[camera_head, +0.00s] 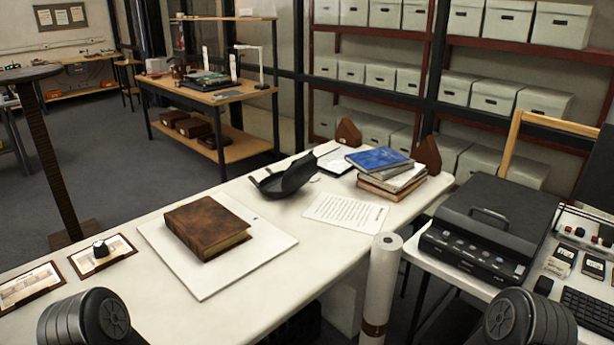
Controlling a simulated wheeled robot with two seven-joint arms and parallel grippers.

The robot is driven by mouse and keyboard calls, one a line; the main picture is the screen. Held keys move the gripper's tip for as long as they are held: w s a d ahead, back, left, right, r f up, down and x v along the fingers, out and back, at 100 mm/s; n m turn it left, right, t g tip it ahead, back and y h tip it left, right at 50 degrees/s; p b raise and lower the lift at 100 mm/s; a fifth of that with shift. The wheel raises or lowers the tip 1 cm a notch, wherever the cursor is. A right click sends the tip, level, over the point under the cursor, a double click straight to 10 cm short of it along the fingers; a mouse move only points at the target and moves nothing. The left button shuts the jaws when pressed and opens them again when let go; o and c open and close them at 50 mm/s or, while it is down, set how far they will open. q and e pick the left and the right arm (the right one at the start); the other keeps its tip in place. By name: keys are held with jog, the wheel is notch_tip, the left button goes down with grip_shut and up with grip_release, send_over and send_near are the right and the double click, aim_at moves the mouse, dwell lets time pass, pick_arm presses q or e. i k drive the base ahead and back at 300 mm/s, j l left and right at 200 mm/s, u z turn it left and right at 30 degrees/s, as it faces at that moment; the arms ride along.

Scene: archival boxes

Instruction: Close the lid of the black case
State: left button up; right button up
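A small black case (284,178) lies on the white table, toward its back edge and near the middle of the view. It looks like an open clamshell, with one dark curved half raised toward the right. Its inside is too dark and small to make out. Rounded dark parts of my two arms show at the bottom left and bottom right edges. Neither gripper is in view, and nothing of mine touches the case.
A brown book (207,226) lies on a white board (170,262) left of the case. A printed sheet (346,213) and stacked books (388,173) are to its right. A paper roll (381,285) stands at the front edge. A black machine (490,228) sits on the right table.

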aim_at(301, 171)
jog(key=i+l, duration=0.55)
jog(key=l, duration=0.15)
jog(key=i+l+u, duration=0.1)
jog(key=u, duration=1.45)
